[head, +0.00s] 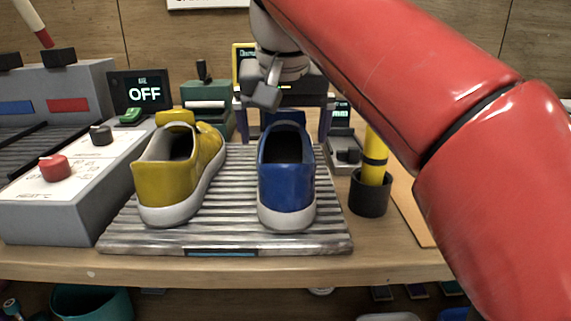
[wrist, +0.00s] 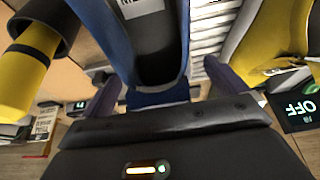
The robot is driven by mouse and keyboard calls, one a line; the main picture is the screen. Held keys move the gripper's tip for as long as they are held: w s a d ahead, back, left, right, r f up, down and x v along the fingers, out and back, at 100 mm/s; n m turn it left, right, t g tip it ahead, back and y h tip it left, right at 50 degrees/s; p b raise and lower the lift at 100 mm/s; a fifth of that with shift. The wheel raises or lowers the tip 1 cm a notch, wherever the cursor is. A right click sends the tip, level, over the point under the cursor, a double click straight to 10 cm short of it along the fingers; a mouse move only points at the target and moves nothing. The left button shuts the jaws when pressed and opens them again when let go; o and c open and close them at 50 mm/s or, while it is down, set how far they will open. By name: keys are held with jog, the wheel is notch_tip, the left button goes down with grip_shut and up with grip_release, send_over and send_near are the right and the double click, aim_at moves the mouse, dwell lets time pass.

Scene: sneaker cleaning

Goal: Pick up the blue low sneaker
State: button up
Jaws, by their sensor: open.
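The blue low sneaker (head: 287,185) stands upright on a ribbed grey tray (head: 240,240), its heel end toward the head camera and its white sole flat on the ribs. My gripper (head: 265,97) hangs above the sneaker's far end, with its fingers pointing down. In the wrist view the blue sneaker (wrist: 178,62) reaches in between the two dark fingers of my gripper (wrist: 163,85). The gripper is open, and visible gaps separate the fingers from the sneaker's sides. The fingertips are partly hidden in the head view.
A yellow sneaker (head: 187,178) stands left of the blue one on the same tray. A dark cup with a yellow-handled tool (head: 375,160) stands to the right. A control box with knobs (head: 60,185) is at left, and a green device (head: 207,100) is behind.

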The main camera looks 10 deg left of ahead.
jog(key=shift+x, duration=1)
jog(key=shift+r, duration=0.1)
jog(key=c, duration=1.3)
